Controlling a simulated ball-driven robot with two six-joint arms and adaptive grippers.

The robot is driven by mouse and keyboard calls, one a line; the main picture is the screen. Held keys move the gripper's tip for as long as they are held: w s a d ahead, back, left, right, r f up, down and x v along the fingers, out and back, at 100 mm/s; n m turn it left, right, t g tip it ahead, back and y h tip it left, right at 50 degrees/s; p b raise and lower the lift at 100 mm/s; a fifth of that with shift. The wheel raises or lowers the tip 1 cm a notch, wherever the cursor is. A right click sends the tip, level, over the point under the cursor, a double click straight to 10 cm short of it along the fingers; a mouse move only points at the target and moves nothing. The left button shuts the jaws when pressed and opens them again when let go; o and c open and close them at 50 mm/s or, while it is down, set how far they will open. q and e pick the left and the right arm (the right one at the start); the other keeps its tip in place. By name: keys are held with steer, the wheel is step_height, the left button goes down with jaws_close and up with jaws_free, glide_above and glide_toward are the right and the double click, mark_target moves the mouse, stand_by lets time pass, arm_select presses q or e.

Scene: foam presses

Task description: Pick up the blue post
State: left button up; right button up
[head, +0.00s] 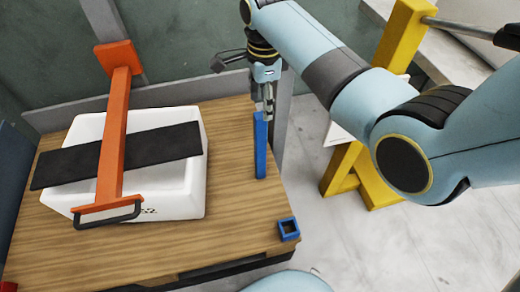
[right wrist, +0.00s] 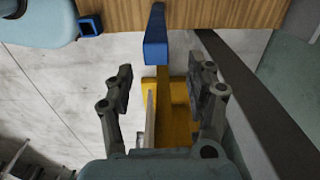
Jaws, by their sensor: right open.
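The blue post (head: 260,150) stands upright on the wooden table near its right edge in the head view. It also shows in the right wrist view (right wrist: 156,40), beyond the fingers and roughly between their lines. My right gripper (head: 267,98) is at the post's upper end in the head view; in the right wrist view its two fingers (right wrist: 164,82) are spread apart with nothing between them. I cannot tell whether a finger touches the post. My left gripper is not in view.
A small blue square socket (head: 288,229) sits at the table's front right corner. A yellow stand (head: 395,45) is at right.

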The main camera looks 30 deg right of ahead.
mark_target(260, 130)
step_height(260, 130, down, 5)
steer(key=shift+r+b, duration=0.1)
steer(key=shift+b, duration=0.65)
steer(key=f+b, duration=0.1)
steer(key=f, duration=0.1)
steer(key=a+f+b, duration=0.1)
steer(key=f, duration=0.2)
steer(key=shift+s+f, duration=0.15)
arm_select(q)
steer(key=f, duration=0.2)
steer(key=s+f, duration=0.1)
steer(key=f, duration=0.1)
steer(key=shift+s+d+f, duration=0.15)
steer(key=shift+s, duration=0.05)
arm_select(e)
steer(key=shift+c, duration=0.4)
jaws_close()
